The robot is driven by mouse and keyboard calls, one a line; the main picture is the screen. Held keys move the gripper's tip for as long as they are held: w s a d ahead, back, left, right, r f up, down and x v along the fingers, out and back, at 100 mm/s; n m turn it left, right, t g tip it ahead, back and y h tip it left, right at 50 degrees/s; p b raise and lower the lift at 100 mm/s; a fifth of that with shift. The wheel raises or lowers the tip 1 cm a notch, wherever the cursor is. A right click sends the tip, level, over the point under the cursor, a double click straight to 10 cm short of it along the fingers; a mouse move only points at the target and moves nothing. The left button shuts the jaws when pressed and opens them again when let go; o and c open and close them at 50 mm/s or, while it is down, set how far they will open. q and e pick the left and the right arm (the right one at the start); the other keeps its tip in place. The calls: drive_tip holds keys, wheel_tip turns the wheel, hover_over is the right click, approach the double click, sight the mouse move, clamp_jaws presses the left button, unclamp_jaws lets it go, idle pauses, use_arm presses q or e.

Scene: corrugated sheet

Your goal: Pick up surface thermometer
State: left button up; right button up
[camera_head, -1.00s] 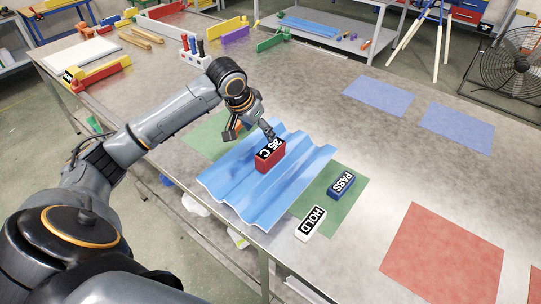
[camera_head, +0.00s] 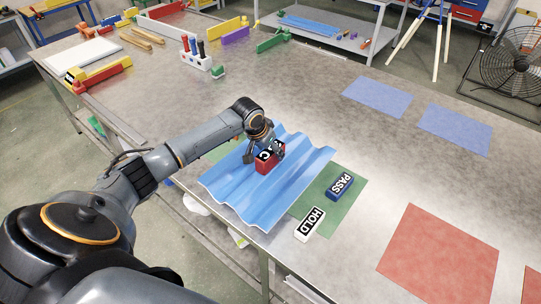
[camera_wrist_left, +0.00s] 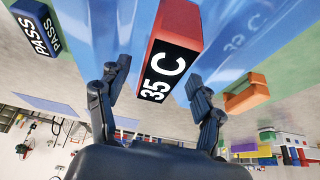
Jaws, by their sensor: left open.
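The surface thermometer (camera_head: 270,167) is a red block with a black face, standing on the blue corrugated sheet (camera_head: 230,187). In the left wrist view the thermometer (camera_wrist_left: 165,65) shows "35 C" in white. My left gripper (camera_head: 266,148) is over it from behind in the head view and hides part of its label. In the left wrist view my left gripper (camera_wrist_left: 156,92) is open, with one finger on each side of the thermometer's labelled end. Gaps show between the fingers and the block. My right gripper is not in view.
An orange block (camera_wrist_left: 245,93) shows beside the sheet in the left wrist view.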

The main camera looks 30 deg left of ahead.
use_arm(q)
drive_tip(key=shift+w+f, duration=0.2)
drive_tip(key=shift+f, duration=0.2)
drive_tip(key=shift+f, duration=0.25)
idle(0.4)
drive_tip(key=c, duration=1.3)
clamp_jaws()
drive_tip(key=shift+r, duration=0.1)
